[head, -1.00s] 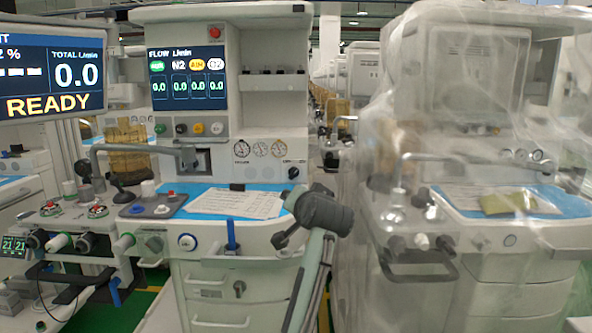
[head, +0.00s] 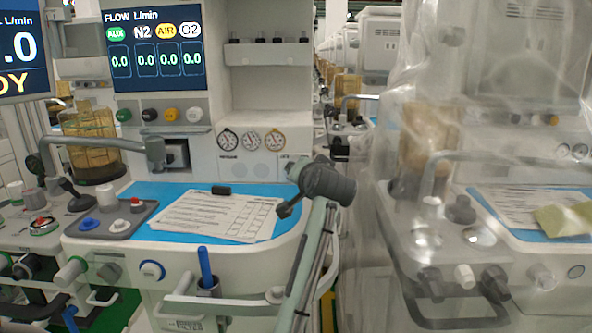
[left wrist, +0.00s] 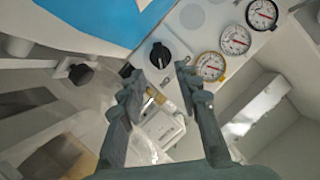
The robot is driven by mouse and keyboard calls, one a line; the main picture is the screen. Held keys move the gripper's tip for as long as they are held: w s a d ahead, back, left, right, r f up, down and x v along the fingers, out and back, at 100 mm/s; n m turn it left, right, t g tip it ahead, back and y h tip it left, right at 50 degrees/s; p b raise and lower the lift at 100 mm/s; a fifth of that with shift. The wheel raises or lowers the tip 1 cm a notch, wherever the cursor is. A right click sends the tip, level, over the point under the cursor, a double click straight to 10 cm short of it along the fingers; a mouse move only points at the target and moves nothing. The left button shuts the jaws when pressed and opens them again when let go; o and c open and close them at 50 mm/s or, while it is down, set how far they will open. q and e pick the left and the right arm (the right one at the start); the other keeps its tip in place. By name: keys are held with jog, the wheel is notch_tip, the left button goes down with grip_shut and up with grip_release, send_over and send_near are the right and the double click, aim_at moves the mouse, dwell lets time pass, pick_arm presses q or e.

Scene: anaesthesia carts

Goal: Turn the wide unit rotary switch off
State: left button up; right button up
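The wide unit (head: 262,95) stands at the centre, with its flow screen lit. Its black rotary switch (left wrist: 160,55) shows in the left wrist view beside the round gauges, on a pale panel. A light mark shows on the knob, but its setting is too small to read. My left gripper (left wrist: 158,82) is open and empty, its two dark fingers apart. The knob lies just beyond the fingertips, roughly between them, and looks apart from them. In the head view my left gripper (head: 290,188) is in front of the panel's lower right and hides the switch.
Three gauges (head: 251,140) sit on the panel left of the gripper. Below is a blue worktop with a paper sheet (head: 215,216). A grey bent arm (head: 100,140) stands left. A plastic-covered unit (head: 480,130) stands close on the right, with a narrow gap between.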

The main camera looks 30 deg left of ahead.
pick_arm(q)
jog(key=x, duration=0.5)
jog(key=shift+a, duration=0.1)
jog(key=shift+w+a+f, duration=0.25)
jog(key=shift+w+a, duration=0.1)
jog(key=shift+w, duration=0.05)
jog(key=c, duration=0.5)
grip_shut()
pick_arm(e)
jog(key=shift+s+d+f, duration=0.3)
jog(key=shift+s+f, duration=0.15)
jog(key=shift+f, duration=0.3)
jog(key=shift+s, duration=0.1)
